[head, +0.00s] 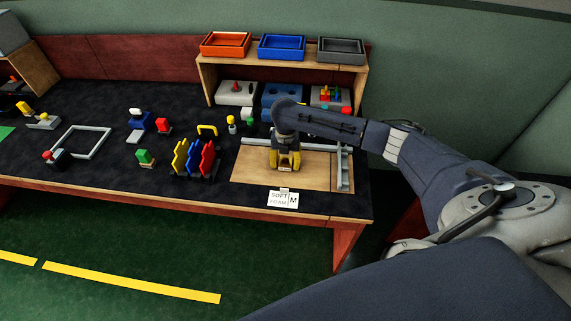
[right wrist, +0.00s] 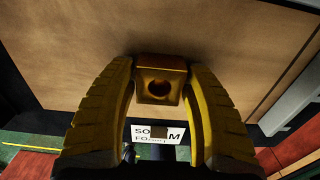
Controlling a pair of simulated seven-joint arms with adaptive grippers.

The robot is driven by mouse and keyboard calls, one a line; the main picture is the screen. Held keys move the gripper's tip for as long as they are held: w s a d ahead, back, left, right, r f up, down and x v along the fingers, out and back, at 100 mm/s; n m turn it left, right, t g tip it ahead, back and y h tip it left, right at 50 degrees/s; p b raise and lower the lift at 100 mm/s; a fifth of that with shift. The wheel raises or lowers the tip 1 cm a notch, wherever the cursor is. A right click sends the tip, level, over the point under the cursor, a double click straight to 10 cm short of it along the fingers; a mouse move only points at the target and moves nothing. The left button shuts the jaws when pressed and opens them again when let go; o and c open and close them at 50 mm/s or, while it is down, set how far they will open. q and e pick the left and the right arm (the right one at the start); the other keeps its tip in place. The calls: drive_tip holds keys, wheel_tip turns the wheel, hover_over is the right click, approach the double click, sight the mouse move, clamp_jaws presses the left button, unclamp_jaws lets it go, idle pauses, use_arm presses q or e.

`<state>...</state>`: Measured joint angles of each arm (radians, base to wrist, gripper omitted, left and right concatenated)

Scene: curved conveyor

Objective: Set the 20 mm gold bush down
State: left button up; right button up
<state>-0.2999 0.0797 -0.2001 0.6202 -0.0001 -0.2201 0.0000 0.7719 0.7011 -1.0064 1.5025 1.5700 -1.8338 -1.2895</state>
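The gold bush (right wrist: 160,70) is a small gold block with a round dark hole in the face toward the camera. My right gripper (head: 285,167) points down over the wooden board (head: 250,168) at the right end of the table. In the right wrist view its two yellow ribbed fingers (right wrist: 160,82) stand on either side of the bush and appear to touch it near their tips. Whether the bush rests on the board is hard to tell. In the head view the fingers mostly hide it. My left gripper is not in view.
A white "SOFT FOAM M" label (head: 283,199) is at the board's front edge. Grey rails (head: 345,165) run along the board's back and right. A shelf with orange, blue and grey trays (head: 283,48) stands behind. A colourful rack (head: 194,160) is left; the board's left part is bare.

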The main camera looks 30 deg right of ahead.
clamp_jaws()
drive_tip(key=shift+r, duration=0.1)
